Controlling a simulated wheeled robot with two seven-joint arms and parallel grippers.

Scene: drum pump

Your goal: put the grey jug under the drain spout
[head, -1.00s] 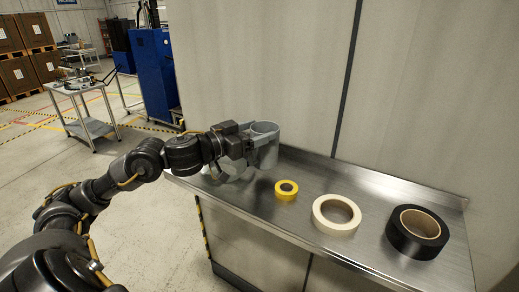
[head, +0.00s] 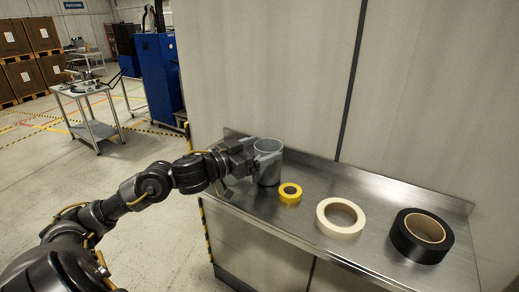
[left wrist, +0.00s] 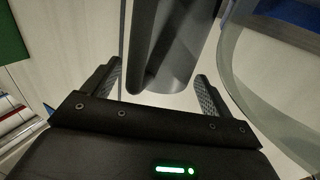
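The grey jug (head: 268,167) stands upright on the steel bench, near its left end, with its open top up. My left gripper (head: 257,160) is at the jug's left side and hides part of it. In the left wrist view the two fingers (left wrist: 160,85) are spread, with a dark grey upright part (left wrist: 165,50), probably the jug's handle, between them. Gaps show on both sides of this part. I cannot make out a drain spout. My right gripper is not in view.
The steel bench (head: 330,185) runs along a pale wall. A yellow tape roll (head: 290,193) lies just right of the jug, then a cream roll (head: 323,221) and a black roll (head: 400,238). A trolley (head: 85,110) stands far left on open floor.

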